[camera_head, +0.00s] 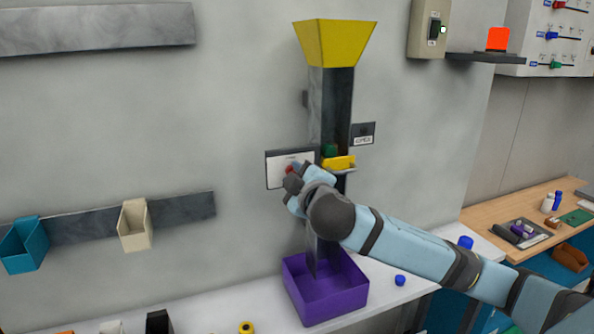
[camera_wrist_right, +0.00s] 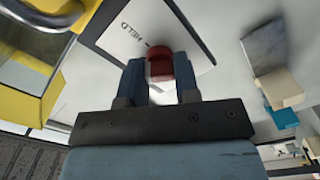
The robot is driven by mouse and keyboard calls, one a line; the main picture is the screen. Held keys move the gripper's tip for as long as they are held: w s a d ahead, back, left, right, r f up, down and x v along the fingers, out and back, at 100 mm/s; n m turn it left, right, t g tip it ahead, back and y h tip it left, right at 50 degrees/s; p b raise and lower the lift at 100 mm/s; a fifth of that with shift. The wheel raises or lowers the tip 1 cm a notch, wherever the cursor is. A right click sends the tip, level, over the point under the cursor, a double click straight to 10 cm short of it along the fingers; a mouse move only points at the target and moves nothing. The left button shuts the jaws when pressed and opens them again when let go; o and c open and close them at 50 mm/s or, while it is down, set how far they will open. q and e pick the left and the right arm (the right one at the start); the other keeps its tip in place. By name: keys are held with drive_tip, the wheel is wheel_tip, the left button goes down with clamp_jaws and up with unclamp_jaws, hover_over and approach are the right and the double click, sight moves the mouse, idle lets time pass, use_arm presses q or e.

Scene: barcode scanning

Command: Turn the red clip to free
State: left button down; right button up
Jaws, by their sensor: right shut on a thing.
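The red clip (camera_wrist_right: 159,63) sits between the two fingers of my right gripper (camera_wrist_right: 162,80) in the right wrist view. The fingers are shut on it. Behind it is a white plate (camera_wrist_right: 125,30) with the printed word HELD and a short mark beside it. In the head view the plate (camera_head: 282,172) is on the wall left of the chute, and my right gripper (camera_head: 294,178) is at its lower right part. A bit of the red clip (camera_head: 289,169) shows there. The rest is hidden by my gripper. My left gripper is not in view.
A grey chute (camera_head: 330,105) with a yellow funnel (camera_head: 336,42) stands right beside the plate. A yellow part (camera_head: 339,162) juts from it near my wrist. A purple bin (camera_head: 325,302) is below.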

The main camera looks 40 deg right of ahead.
drive_tip(key=n, duration=0.6)
drive_tip(key=shift+r+p, duration=0.15)
drive_tip(key=shift+p, duration=0.25)
idle(0.3)
drive_tip(key=o, duration=0.9)
drive_tip(key=shift+w, duration=0.1)
drive_tip(key=shift+f, duration=0.2)
